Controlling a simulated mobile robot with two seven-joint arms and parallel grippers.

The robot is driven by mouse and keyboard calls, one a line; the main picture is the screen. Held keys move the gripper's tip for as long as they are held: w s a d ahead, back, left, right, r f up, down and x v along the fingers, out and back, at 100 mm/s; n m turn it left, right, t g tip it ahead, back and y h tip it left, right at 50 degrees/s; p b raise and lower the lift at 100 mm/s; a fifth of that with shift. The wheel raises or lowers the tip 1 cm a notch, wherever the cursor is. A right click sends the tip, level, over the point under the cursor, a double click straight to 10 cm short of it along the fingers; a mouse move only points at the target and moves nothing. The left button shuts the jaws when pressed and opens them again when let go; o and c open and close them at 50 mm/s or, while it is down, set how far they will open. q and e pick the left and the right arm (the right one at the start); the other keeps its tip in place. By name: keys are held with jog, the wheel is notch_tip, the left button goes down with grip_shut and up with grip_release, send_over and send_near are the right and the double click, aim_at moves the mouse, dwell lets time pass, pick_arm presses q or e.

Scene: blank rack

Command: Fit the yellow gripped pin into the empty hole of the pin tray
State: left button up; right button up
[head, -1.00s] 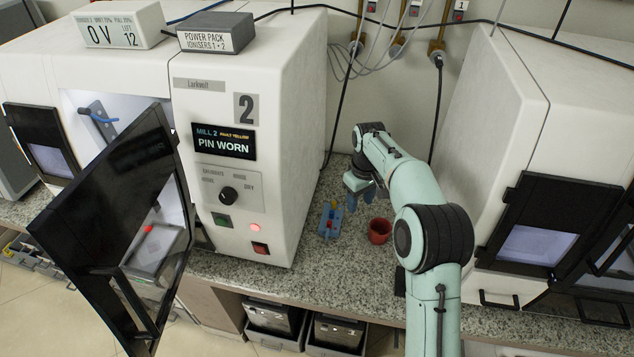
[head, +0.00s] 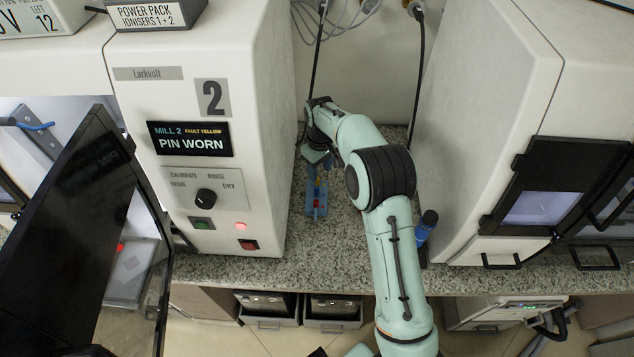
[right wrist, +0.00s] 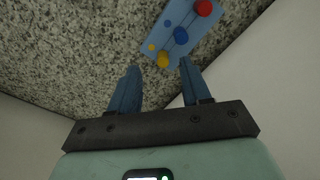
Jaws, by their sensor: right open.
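The blue pin tray (head: 311,212) lies on the granite counter between the two white machines. In the right wrist view it is a blue strip (right wrist: 181,18) with a red pin (right wrist: 203,7), a blue pin (right wrist: 180,35) and a yellow pin (right wrist: 163,60) in a row. The yellow pin is at the tray end nearest my gripper. My right gripper (right wrist: 160,74) is open and empty. Its fingertips point towards the yellow pin, which appears between and just beyond them. In the head view my right gripper (head: 316,162) is over the tray's far end, partly hidden. No empty hole can be made out.
The white mill (head: 205,60) stands left of the tray, its dark door (head: 75,220) swung open. Another white machine (head: 480,120) stands right. A blue and black cylindrical thing (head: 427,226) shows beside my arm. Counter left of my forearm is partly clear.

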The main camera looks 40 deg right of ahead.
aim_at(317, 183)
jog(key=f, duration=0.5)
jog(key=shift+w+a+f, duration=0.15)
jog(key=shift+w, duration=0.25)
grip_shut()
